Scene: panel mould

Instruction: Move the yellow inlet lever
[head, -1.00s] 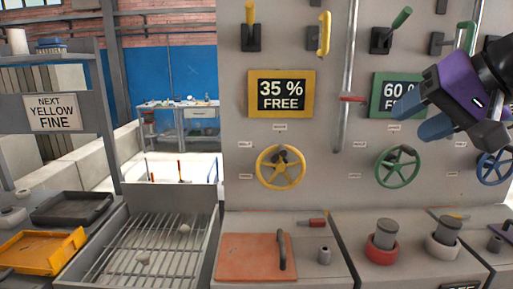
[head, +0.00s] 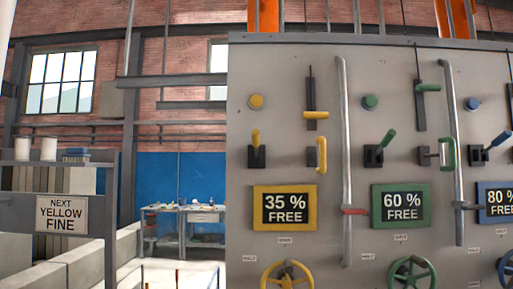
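On the panel's yellow column, a short yellow lever (head: 255,138) stands up from a black base above the "35 % FREE" sign (head: 284,208). To its right is an upright yellow pull handle (head: 321,153). Above that, a yellow slider grip (head: 316,115) sits low on a dark vertical slot. A round yellow button (head: 256,101) is at upper left and a yellow handwheel (head: 288,277) is cut off at the bottom. No readable label tells which one is the inlet lever. My gripper is out of view.
Green controls, with a green lever (head: 384,141) and a "60 % FREE" sign (head: 402,203), stand to the right, then blue ones. A grey vertical pipe (head: 345,110) separates the yellow and green columns. A "NEXT YELLOW FINE" sign (head: 61,216) hangs at left.

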